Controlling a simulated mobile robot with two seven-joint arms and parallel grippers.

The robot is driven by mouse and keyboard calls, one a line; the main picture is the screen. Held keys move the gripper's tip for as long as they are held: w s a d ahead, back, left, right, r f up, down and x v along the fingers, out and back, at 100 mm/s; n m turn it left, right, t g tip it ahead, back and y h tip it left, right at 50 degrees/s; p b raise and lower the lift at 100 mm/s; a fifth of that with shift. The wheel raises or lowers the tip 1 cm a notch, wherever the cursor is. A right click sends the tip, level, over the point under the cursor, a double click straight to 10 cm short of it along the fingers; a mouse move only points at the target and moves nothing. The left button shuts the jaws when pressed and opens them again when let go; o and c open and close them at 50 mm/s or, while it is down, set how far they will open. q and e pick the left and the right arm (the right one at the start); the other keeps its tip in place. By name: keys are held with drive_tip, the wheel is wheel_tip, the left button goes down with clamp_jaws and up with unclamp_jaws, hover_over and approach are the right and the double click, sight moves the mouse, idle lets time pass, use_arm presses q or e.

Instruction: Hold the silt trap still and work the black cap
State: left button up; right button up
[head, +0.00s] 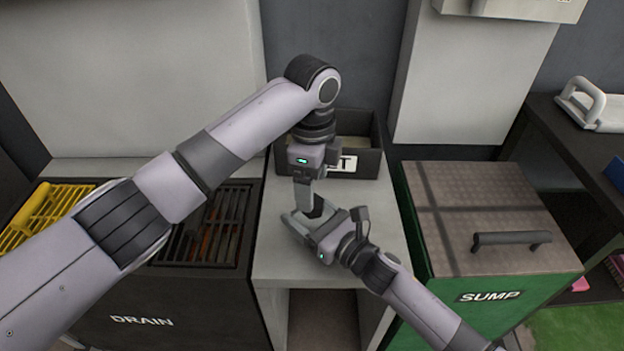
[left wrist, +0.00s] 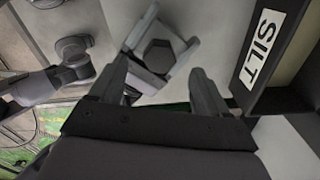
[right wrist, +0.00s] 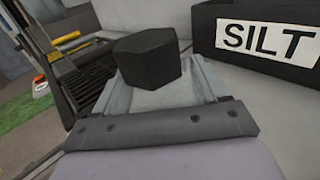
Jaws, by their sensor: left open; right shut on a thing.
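The silt trap is a pale grey body (right wrist: 172,97) with a black six-sided cap (right wrist: 149,57) on top, standing upright on the grey bench. My right gripper (head: 306,226) is shut on the grey body, its fingers on either side below the cap. My left gripper (head: 309,204) points down from above and is open. In the left wrist view the cap (left wrist: 157,56) shows just beyond and between the parted fingertips (left wrist: 158,68); I cannot tell whether they touch it. In the head view the arms hide most of the trap.
A dark open box labelled SILT (head: 372,163) stands behind the trap. Left is the DRAIN unit (head: 143,320) with a black grate (head: 212,228) and yellow grating (head: 40,212). Right is the green SUMP box (head: 448,305) with a handled lid (head: 480,200).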

use_arm(q)
drive_tip(key=n, duration=1.4)
drive_tip(key=shift+s+n, duration=0.1)
drive_tip(key=shift+n, duration=0.2)
drive_tip(key=n, duration=0.4)
drive_tip(key=shift+f, duration=0.15)
drive_tip(key=shift+f, duration=1.9)
drive_tip(key=shift+c, duration=0.3)
